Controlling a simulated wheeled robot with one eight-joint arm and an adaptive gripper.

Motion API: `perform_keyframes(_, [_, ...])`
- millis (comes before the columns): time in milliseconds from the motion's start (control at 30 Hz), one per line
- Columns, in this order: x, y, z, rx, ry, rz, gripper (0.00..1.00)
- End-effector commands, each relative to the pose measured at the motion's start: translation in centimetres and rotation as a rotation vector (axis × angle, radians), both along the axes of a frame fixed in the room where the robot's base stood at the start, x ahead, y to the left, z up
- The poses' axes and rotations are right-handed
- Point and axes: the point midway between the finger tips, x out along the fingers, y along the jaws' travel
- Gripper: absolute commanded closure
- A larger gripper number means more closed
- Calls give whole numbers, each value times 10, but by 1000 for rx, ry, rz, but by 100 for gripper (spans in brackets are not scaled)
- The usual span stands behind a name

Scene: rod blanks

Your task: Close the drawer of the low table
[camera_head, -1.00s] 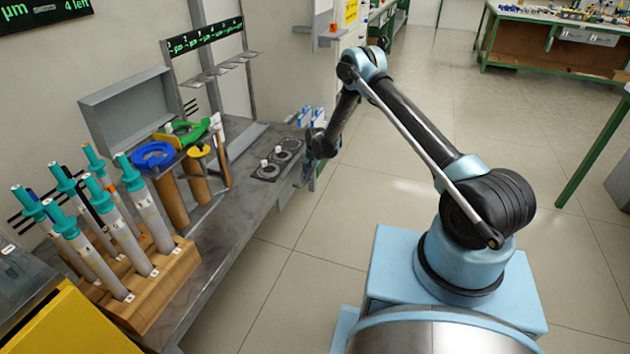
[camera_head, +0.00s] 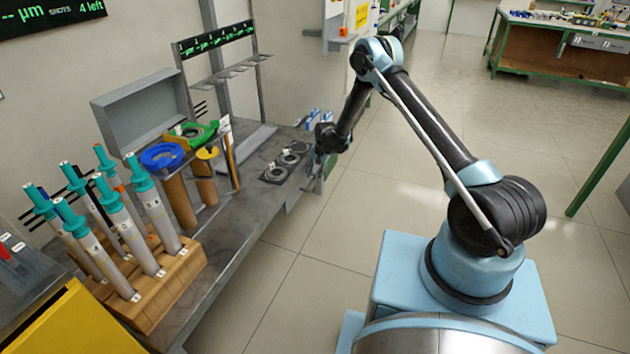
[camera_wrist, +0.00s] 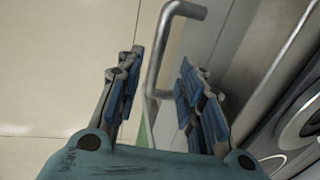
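The low table (camera_head: 235,235) is a long grey bench on the left in the head view. My gripper (camera_head: 316,168) is at its far front edge, small and partly hidden by my own wrist. In the wrist view my gripper (camera_wrist: 161,60) is open, with its two blue-padded fingers apart. A bent metal bar handle (camera_wrist: 153,75) shows between the fingers; I cannot tell if they touch it. A pale grey front panel (camera_wrist: 215,30), seemingly the drawer's, lies just right of the handle. How far the drawer stands out cannot be told.
Dark round fixtures (camera_head: 287,160) lie near my gripper. The tiled floor (camera_head: 290,280) right of the bench is clear.

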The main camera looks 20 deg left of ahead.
Motion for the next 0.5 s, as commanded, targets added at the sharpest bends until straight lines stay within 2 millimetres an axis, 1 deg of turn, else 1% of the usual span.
perform_keyframes(33, [0,-2,9,0,0,0,65])
perform_keyframes(100, [-1,-4,19,0,0,0,65])
perform_keyframes(300, [-2,-9,47,1,0,-1,65])
perform_keyframes(500, [-2,-13,65,1,1,-1,65])
